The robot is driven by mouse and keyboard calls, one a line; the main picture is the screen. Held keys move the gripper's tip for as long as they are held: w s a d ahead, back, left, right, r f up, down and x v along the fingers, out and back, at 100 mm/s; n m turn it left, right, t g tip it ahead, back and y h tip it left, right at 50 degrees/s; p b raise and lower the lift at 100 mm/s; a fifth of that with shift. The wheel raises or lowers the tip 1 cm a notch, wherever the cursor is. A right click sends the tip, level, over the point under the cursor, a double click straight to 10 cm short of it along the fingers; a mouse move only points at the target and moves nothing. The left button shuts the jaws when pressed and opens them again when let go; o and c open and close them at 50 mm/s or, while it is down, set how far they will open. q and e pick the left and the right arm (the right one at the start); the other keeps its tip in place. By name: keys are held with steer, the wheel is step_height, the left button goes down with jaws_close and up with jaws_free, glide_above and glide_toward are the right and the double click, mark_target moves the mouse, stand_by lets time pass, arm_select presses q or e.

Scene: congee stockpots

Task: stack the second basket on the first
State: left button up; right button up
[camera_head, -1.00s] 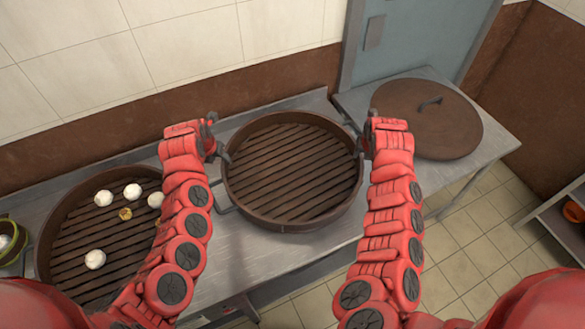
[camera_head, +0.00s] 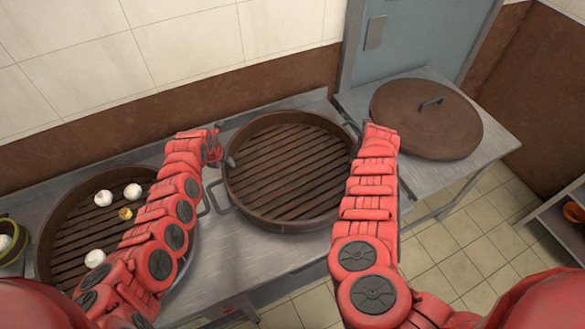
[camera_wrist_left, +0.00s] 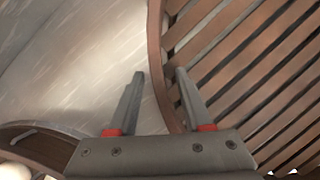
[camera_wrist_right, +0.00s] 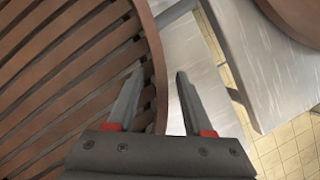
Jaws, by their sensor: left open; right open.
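An empty round brown slatted basket (camera_head: 290,175) sits in the middle of the metal counter. Another slatted basket (camera_head: 75,225), holding several white buns (camera_head: 134,192), stands to its left, partly hidden by my left arm. My left gripper (camera_head: 225,157) is open at the empty basket's left side. In the left wrist view its fingers (camera_wrist_left: 158,75) lie on either side of the basket's rim (camera_wrist_left: 157,50). My right gripper is open at the right side, mostly hidden in the head view. In the right wrist view its fingers (camera_wrist_right: 160,74) lie on either side of the rim (camera_wrist_right: 153,48).
A brown round lid (camera_head: 425,120) with a handle lies on the side table at right. A green bowl (camera_head: 10,240) stands at the far left. A wall (camera_head: 200,95) runs behind the counter. Bare counter (camera_head: 255,262) shows in front of the empty basket.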

arm_select(q)
jaws_close()
arm_select(e)
steer(key=shift+d, duration=0.1)
jaws_close()
stand_by(1.1)
